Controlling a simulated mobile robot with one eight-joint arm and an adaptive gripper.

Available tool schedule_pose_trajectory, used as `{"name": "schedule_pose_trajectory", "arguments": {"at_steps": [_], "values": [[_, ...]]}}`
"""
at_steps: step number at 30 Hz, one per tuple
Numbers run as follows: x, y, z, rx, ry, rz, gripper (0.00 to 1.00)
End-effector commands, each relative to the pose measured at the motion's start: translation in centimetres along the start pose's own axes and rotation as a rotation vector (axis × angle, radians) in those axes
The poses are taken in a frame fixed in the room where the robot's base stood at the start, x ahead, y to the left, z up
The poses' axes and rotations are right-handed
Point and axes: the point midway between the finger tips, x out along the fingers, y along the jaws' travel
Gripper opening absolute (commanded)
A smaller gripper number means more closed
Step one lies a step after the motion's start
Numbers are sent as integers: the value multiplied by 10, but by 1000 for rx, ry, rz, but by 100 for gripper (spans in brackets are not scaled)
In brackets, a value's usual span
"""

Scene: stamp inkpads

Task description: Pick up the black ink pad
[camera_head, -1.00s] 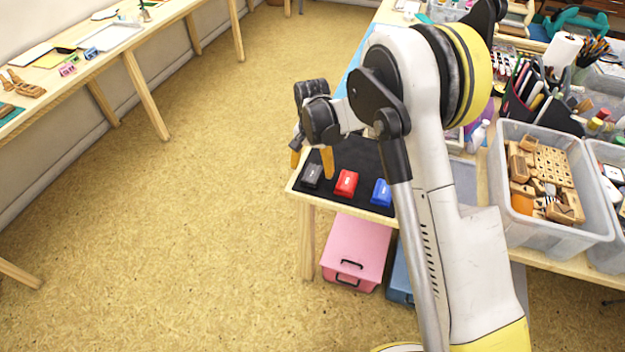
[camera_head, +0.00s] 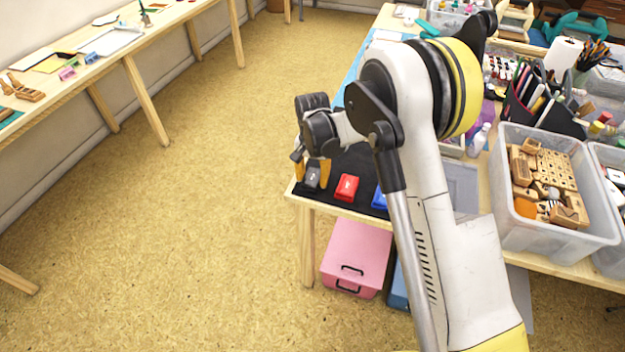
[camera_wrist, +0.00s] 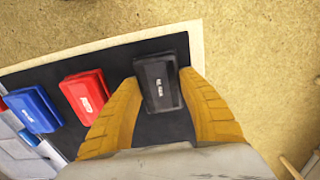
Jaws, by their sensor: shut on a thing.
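The black ink pad (camera_wrist: 158,84) is between the two yellow fingers of my gripper (camera_wrist: 160,105) in the wrist view, with a finger against each side. In the head view the black ink pad (camera_head: 312,178) shows between the fingertips of my gripper (camera_head: 312,172) at the table's front left corner. My gripper is shut on it. The pad is at or very near the black mat (camera_head: 356,164); I cannot tell whether it touches. Part of its near end is close to the gripper's palm.
A red ink pad (camera_head: 346,188) lies just right of the black one, and a blue ink pad (camera_head: 380,198) lies farther right, partly hidden by my arm. A clear bin of wooden blocks (camera_head: 508,205) stands to the right. Open floor lies left of the table.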

Motion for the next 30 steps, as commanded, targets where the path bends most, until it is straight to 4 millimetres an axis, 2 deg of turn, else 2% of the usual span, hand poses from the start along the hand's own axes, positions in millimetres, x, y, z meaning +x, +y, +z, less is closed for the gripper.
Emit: {"name": "schedule_pose_trajectory", "arguments": {"at_steps": [5, 8, 12, 24, 30], "values": [[-7, 0, 0, 0, -1, 1, 6], [-18, 0, 0, 0, -1, 1, 6], [-45, 0, 0, 0, -1, 1, 6], [-96, 85, 28, 3, -1, 0, 6], [-108, 106, 36, 1, -1, 0, 6]]}}
